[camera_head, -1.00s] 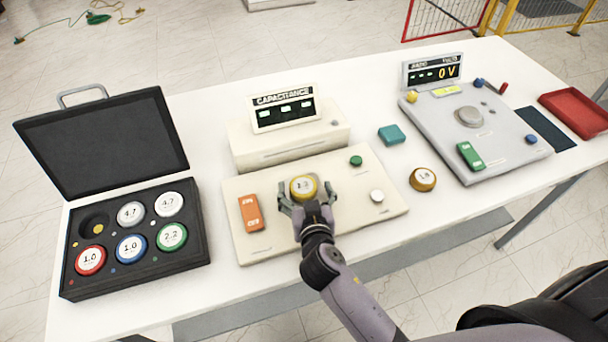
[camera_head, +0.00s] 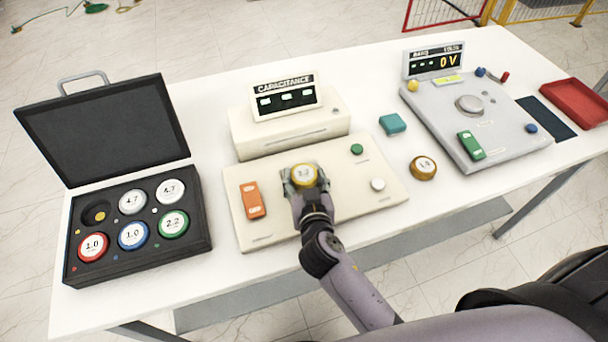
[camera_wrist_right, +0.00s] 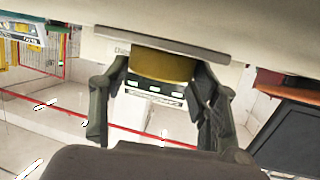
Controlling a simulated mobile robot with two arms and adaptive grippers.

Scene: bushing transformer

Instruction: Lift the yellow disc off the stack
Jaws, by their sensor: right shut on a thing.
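The yellow disc (camera_head: 303,175) with a white labelled top is at the middle of the cream capacitance panel (camera_head: 360,205). My right gripper (camera_head: 303,186) is around it, shut on its sides. The head view does not clearly show what is under the disc. My left gripper is not in view.
An open black case (camera_head: 205,235) with several labelled discs and one empty round slot stands at the left. Another gold-rimmed disc (camera_head: 424,167) lies right of the panel.

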